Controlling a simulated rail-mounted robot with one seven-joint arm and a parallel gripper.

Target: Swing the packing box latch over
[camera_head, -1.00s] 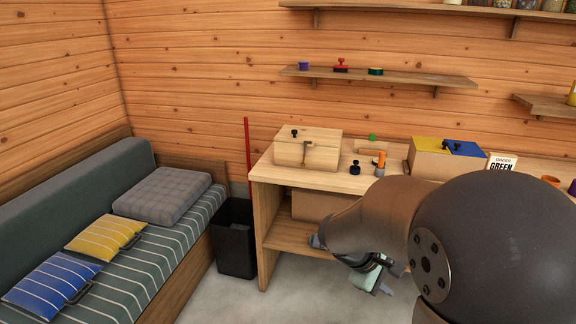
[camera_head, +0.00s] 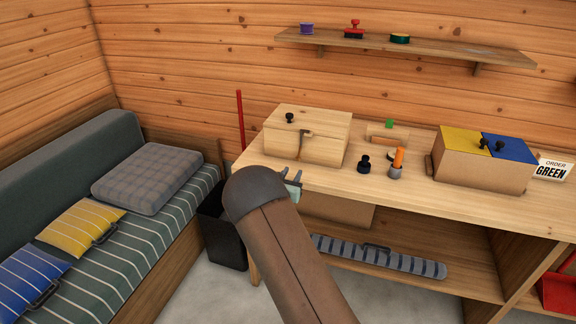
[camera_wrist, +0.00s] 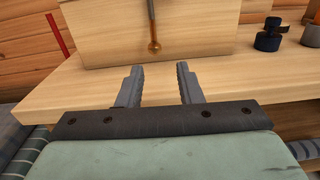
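The packing box (camera_head: 318,137) is a pale wooden box with a black knob on its lid, at the left end of the workbench. Its latch (camera_head: 301,143) is a brass-coloured bar hanging down the front face. In the wrist view the latch (camera_wrist: 153,30) hangs straight down and ends in a round ball, in front of the box face (camera_wrist: 205,28). My gripper (camera_wrist: 156,78) is open and empty, with its fingers pointing at the box front below the latch, apart from it. In the head view my gripper (camera_head: 294,175) is at the bench's front edge.
The workbench (camera_head: 345,184) also holds a black knobbed piece (camera_head: 364,162), an orange-handled tool in a cup (camera_head: 397,164), and a yellow-and-blue-lidded box (camera_head: 480,170). A wall shelf (camera_head: 450,50) is above. A black bin (camera_head: 222,235) stands left of the bench.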

